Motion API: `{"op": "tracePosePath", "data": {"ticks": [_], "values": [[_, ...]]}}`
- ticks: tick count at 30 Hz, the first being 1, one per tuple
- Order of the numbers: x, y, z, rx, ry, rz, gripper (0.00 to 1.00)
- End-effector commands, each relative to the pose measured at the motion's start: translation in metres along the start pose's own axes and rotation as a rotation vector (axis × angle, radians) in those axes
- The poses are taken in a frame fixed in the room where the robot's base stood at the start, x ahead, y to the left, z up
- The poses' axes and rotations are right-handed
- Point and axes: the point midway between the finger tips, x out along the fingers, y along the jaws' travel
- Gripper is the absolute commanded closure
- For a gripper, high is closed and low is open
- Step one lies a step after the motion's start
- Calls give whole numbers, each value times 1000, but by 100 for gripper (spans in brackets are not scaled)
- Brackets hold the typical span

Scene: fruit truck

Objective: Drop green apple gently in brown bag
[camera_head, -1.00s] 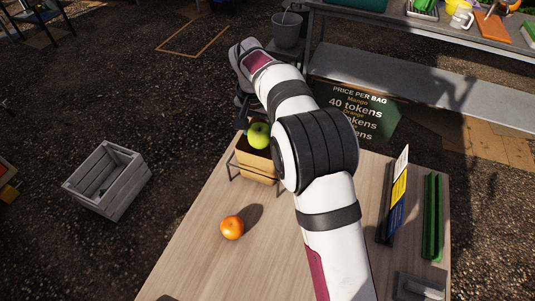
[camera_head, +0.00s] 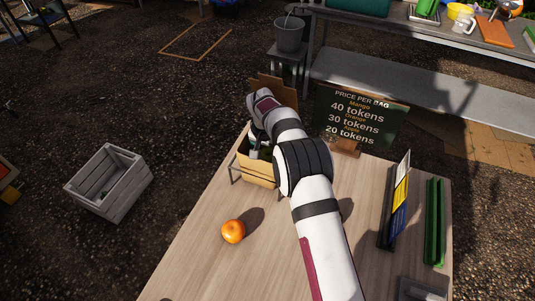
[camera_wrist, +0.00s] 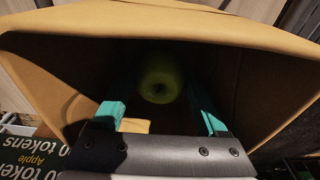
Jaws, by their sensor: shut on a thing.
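The brown bag (camera_head: 257,173) stands upright in a wire rack at the table's far left edge in the head view. In the wrist view its open mouth (camera_wrist: 130,18) surrounds my gripper (camera_wrist: 160,108). The green apple (camera_wrist: 161,86) is inside the bag's mouth, in shadow, between my teal fingers, and my gripper is shut on it. In the head view my gripper (camera_head: 257,147) points down into the bag, and the apple is mostly hidden by the bag and my arm. The bottom of the bag is too dark to see.
An orange (camera_head: 233,231) lies on the wooden table (camera_head: 190,262) in front of the bag. A price sign (camera_head: 362,118) stands behind the table's far edge. A card stand (camera_head: 398,205) and a green tray (camera_head: 434,222) are at the right. A wooden crate (camera_head: 110,180) sits on the ground.

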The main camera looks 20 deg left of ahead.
Motion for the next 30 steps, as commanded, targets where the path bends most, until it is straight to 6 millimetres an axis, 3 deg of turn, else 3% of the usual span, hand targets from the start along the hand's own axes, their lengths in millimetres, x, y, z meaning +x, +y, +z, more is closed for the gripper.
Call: {"op": "tracePosePath", "data": {"ticks": [5,6,8,16,19,30], "values": [[5,0,1,0,0,0,91],[6,0,1,0,0,0,22],[6,0,1,0,0,0,12],[5,0,1,0,0,0,12],[-5,0,-1,1,1,-1,12],[-103,0,-1,2,2,0,12]]}}
